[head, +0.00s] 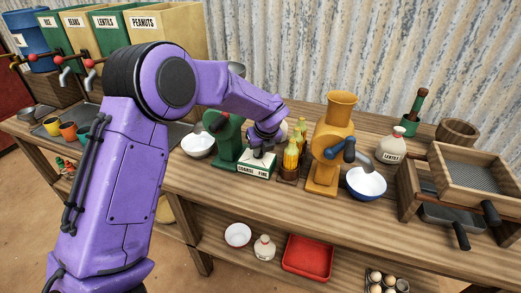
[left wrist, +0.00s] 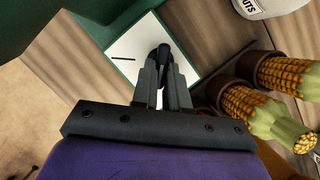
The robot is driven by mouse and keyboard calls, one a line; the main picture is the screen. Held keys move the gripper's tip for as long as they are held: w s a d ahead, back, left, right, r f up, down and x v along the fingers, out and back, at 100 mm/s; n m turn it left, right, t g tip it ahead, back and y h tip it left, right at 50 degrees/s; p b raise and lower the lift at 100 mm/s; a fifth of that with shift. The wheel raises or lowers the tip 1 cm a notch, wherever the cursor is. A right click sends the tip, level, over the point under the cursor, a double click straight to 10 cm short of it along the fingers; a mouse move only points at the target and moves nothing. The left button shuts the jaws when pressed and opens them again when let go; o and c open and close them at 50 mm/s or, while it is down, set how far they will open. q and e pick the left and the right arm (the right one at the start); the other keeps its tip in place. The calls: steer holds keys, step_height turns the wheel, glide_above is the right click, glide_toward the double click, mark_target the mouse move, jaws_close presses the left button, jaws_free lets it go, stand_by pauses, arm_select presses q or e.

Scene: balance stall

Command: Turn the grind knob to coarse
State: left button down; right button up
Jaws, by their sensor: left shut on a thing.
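The green grinder (head: 222,138) stands on the bench, with a white-topped base box (head: 254,172) whose front label appears to read coarse and fine. My left gripper (head: 259,153) points down onto this base. In the left wrist view its fingertips (left wrist: 163,68) are shut on the dark grind knob (left wrist: 163,50), which stands on the white panel (left wrist: 145,33). A short black line marks the panel to the left of the knob. In the head view the gripper hides most of the knob. My right gripper is out of view.
Corn cobs (head: 291,158) in brown holders stand close right of the base. Beyond are a yellow grinder (head: 335,135), a blue bowl (head: 366,184) and wooden sieve trays (head: 480,172). A white bowl (head: 198,145) sits to the left.

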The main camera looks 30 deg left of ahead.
arm_select(q)
steer(key=shift+s+a+m+t+h, duration=0.15)
steer(key=shift+m+t+h, duration=0.15)
steer(key=shift+m, duration=0.8)
steer(key=shift+r+m, duration=0.1)
steer(key=shift+m, duration=0.7)
steer(key=m+p, duration=0.1)
steer(key=m+t+h, duration=0.1)
steer(key=shift+s+a+r+m+p, duration=0.15)
steer(key=shift+a+m+p, duration=0.1)
steer(key=shift+m+p, duration=0.15)
steer(key=shift+a+m+h+p, duration=0.15)
steer(key=shift+m+h+p, duration=0.35)
steer(key=shift+m, duration=0.3)
steer(key=shift+f, duration=0.2)
steer(key=c, duration=1.1)
jaws_free()
steer(key=shift+s, duration=0.1)
steer(key=shift+c, duration=0.2)
steer(key=shift+r, duration=0.1)
steer(key=a+v, duration=0.1)
steer(key=v, duration=0.9)
steer(key=shift+s+d+r+b, duration=0.15)
steer(key=shift+s+d+b, duration=0.05)
steer(key=shift+d+b, duration=0.25)
